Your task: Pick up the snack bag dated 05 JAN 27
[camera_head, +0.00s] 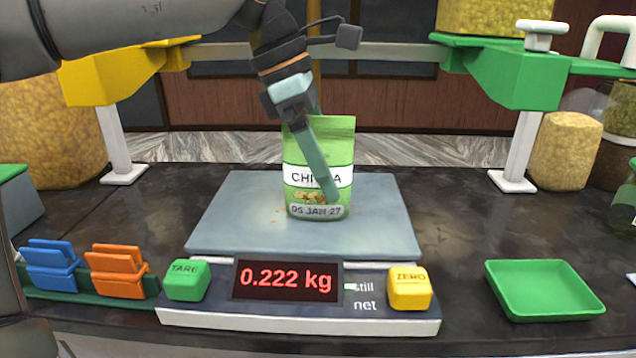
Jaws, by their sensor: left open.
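A green snack bag (300,156) stands upright on the scale's grey pan (235,225). Its white band reads CHI…A, partly covered by my finger, and its lower label appears to read 05 JAN 27. My left gripper (326,192) reaches down from above, open. One finger slants across the front of the bag, with its tip near the right end of the date label. The other finger is mostly hidden behind the bag. I cannot tell whether either finger touches it. My right gripper is not in view.
The scale's display (288,281) reads 0.222 kg, between a green TARE button (186,279) and a yellow ZERO button (409,288). Blue (52,265) and orange (117,270) clips sit at left, an empty green tray (545,290) at right. Yellow (110,80) and green (515,75) dispensers flank the pan.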

